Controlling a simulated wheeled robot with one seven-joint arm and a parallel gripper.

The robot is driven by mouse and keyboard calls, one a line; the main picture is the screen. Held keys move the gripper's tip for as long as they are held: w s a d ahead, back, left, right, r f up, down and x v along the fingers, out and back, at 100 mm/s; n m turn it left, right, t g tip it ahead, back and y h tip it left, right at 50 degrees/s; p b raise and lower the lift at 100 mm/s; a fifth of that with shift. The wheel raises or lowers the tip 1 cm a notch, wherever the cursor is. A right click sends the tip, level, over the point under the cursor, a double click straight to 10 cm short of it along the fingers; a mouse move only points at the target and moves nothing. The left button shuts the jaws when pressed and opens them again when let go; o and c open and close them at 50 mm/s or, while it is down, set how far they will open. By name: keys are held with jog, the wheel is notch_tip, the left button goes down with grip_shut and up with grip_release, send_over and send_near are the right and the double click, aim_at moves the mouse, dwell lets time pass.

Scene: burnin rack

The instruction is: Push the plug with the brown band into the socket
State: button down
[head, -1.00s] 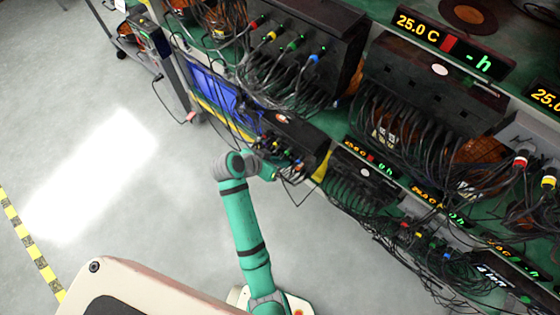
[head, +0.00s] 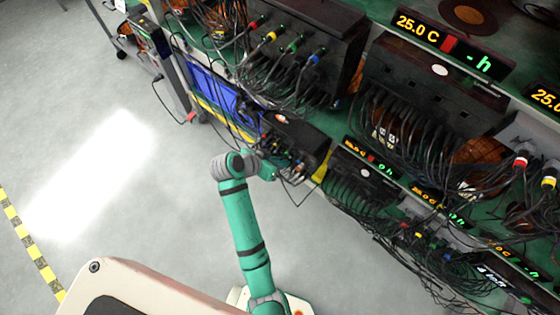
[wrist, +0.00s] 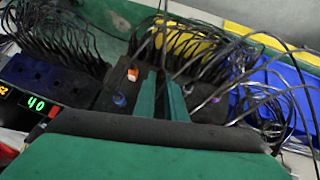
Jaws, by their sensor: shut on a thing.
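In the wrist view, my gripper's green fingers (wrist: 162,92) are close together in front of the dark socket box (wrist: 105,92). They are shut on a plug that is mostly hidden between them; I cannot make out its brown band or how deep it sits.
Black cables (wrist: 285,95) hang close to the right of my fingers. A blue panel (wrist: 262,78) lies beyond them. A lit display (wrist: 35,103) is on the left. In the head view, a larger box with plugs (head: 325,40) stands above; the floor (head: 150,210) at left is clear.

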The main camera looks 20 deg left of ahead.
jog(key=shift+w+d, duration=0.2)
jog(key=shift+w, duration=0.45)
jog(key=c, duration=1.7)
grip_release()
jog(key=shift+v, duration=5.35)
jog(key=shift+c, duration=0.7)
